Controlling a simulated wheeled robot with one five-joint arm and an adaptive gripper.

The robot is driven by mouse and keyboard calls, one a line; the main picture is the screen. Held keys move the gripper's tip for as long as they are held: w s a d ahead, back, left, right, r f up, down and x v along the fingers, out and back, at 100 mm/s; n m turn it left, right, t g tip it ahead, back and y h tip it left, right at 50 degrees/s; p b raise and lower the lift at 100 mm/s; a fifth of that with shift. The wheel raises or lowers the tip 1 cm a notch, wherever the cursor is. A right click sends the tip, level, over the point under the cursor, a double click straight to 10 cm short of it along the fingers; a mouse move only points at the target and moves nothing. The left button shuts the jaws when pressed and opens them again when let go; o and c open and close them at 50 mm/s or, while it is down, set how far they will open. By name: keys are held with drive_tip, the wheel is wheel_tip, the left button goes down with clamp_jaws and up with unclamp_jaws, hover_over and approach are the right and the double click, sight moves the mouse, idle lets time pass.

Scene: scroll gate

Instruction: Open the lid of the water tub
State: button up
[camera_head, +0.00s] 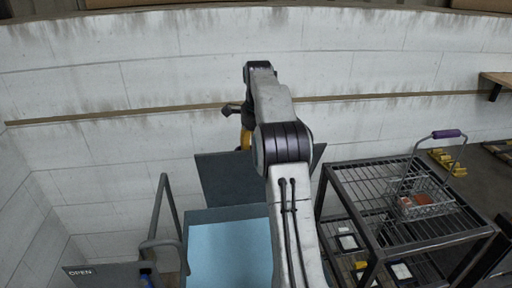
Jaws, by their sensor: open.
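The water tub (225,214) stands low in front of me, with a blue-grey rim and a pale blue surface (228,252) showing inside it. A dark grey flat panel, which looks like its lid (222,181), is at the tub's far side, apparently raised and tilted back. My arm crosses over the right part of the tub and lid and hides them there. My gripper (235,110) is beyond and above the lid, open, partly hidden behind my arm. A yellow part (246,139) shows just below it; I cannot tell whether they touch.
A dark metal rack (375,172) stands to the right, bearing a wire basket (424,199) with a purple handle. A grey rail (163,215) and an OPEN sign (82,272) are at the left. A pale block wall closes off the back.

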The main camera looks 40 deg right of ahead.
drive_tip(key=shift+o, duration=0.2)
drive_tip(key=shift+f, duration=0.2)
clamp_jaws()
idle(0.7)
